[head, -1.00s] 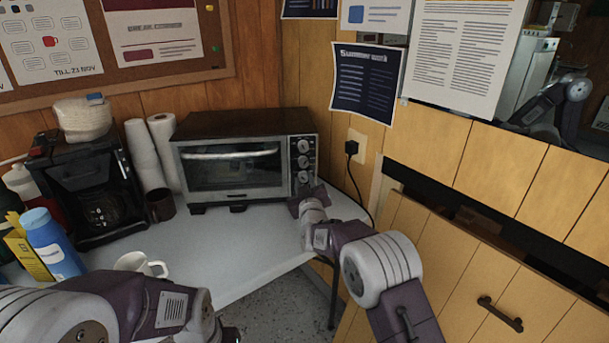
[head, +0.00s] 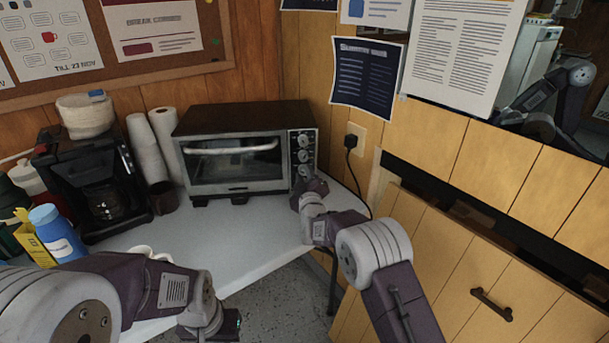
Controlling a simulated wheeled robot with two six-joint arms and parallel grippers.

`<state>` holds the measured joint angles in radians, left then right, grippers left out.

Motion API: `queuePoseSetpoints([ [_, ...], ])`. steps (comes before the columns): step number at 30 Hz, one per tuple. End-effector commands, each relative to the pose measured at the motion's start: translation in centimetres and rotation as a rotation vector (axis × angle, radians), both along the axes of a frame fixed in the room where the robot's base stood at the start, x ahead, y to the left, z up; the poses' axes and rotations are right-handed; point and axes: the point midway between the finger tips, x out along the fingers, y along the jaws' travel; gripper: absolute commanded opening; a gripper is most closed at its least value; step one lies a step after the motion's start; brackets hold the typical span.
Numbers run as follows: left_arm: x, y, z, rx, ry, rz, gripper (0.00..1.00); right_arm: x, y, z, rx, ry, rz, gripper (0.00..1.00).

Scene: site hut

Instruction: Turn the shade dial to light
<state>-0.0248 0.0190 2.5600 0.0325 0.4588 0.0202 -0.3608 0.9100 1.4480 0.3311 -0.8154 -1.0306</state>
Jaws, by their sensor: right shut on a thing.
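The toaster oven (head: 235,157) stands on the light table, with three dials in a column on its right front panel. The top dial (head: 303,140) and middle dial (head: 303,156) are in plain sight. The lowest dial (head: 304,171) is partly hidden by my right gripper (head: 307,180). That gripper is shut on the lowest dial. Its fingertips and the dial's pointer are too small and covered to read, and I cannot make out the labels. My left gripper (head: 226,325) is low at the bottom edge, away from the oven, and its fingers are not clear.
A coffee maker (head: 90,185), paper rolls (head: 146,150) and a dark cup (head: 163,197) stand left of the oven. A blue bottle (head: 58,235) and a white mug (head: 143,251) are nearer. A plug (head: 350,142) with a hanging cord is right of the oven. The table front is clear.

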Motion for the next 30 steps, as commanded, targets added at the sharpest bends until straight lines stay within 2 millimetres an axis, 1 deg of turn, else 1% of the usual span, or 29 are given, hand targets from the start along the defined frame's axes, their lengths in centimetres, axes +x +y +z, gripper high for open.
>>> queuePoseSetpoints([
  [7, 0.0, 0.0, 0.0, 0.000, 0.000, 0.000, 0.00, 0.0, 0.0, 0.0, -0.002, 0.000, 0.001, 0.00],
  [8, 0.0, 0.0, 0.0, 0.000, 0.000, 0.000, 0.00, 0.0, 0.0, 0.0, -0.002, 0.000, 0.001, 0.35],
  [9, 0.0, 0.0, 0.0, 0.000, 0.000, 0.000, 0.00, 0.0, 0.0, 0.0, -0.002, 0.000, 0.001, 0.46],
  [10, 0.0, 0.0, 0.0, 0.000, 0.000, 0.000, 0.00, 0.0, 0.0, 0.0, -0.001, 0.000, 0.001, 0.48],
  [18, 0.0, 0.0, 0.0, 0.000, 0.000, 0.000, 0.00, 0.0, 0.0, 0.0, 0.000, 0.001, 0.001, 0.48],
  [22, 0.0, 0.0, 0.1, 0.000, 0.000, 0.000, 0.00, -0.7, -0.1, 0.1, -0.001, 0.001, 0.001, 0.48],
  [26, 0.0, 0.0, 0.4, 0.000, 0.000, 0.000, 0.00, -2.6, -0.3, 0.1, -0.001, 0.003, 0.001, 0.48],
  [29, 0.0, 0.0, -0.1, 0.000, 0.000, 0.000, 0.00, -4.7, -0.5, -0.1, -0.001, 0.001, 0.002, 0.48],
  [30, 0.0, 0.0, -1.9, 0.000, -0.001, 0.000, 0.00, -5.4, -0.6, -0.9, 0.000, -0.002, 0.002, 0.48],
])
